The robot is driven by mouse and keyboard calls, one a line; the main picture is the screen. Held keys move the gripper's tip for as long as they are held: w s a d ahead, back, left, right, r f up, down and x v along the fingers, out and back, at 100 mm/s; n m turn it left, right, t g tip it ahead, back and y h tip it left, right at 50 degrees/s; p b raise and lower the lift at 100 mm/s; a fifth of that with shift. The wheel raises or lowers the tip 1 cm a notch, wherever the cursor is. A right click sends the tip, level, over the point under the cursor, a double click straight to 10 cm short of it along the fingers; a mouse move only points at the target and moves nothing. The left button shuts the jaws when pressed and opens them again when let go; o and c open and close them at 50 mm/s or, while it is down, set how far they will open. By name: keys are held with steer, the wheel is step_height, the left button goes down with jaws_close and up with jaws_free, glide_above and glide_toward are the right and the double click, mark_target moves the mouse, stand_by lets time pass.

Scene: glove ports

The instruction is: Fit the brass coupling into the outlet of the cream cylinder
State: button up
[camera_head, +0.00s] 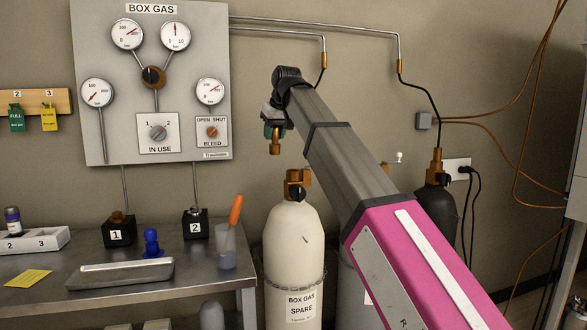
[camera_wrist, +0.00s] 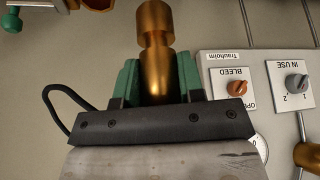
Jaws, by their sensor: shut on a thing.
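My gripper (camera_head: 273,132) is shut on the brass coupling (camera_head: 275,146), which hangs below the jaws in the head view. In the wrist view the coupling (camera_wrist: 155,25) sticks out beyond the green jaw pads (camera_wrist: 158,75). The cream cylinder (camera_head: 292,240) stands upright below, labelled BOX GAS SPARE, with a chain around it. Its brass valve (camera_head: 294,178) has a side outlet (camera_head: 307,179) facing right. In the head view the coupling is above and left of the valve, apart from it. Whether it lines up in depth I cannot tell.
A grey gauge panel (camera_head: 190,120) is on the wall to the left. A bench (camera_head: 215,258) left of the cylinder holds a cup (camera_head: 226,248) with an orange-handled tool. A black cylinder (camera_head: 440,220) stands right, behind my arm. A black hose (camera_head: 322,76) drops behind my arm.

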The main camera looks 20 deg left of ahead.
steer(key=shift+w+d+f, duration=0.55)
steer(key=shift+w+f, duration=0.95)
steer(key=shift+f, duration=0.1)
steer(key=shift+w+d+f, duration=0.6)
steer(key=shift+w+f, duration=0.85)
steer(key=shift+f, duration=0.15)
steer(key=shift+w+d+f, duration=0.55)
steer(key=shift+w+f, duration=0.95)
steer(key=shift+f, duration=0.1)
steer(key=shift+f, duration=0.1)
steer(key=o, duration=1.1)
steer(key=shift+c, duration=0.2)
steer(key=v, duration=1.2)
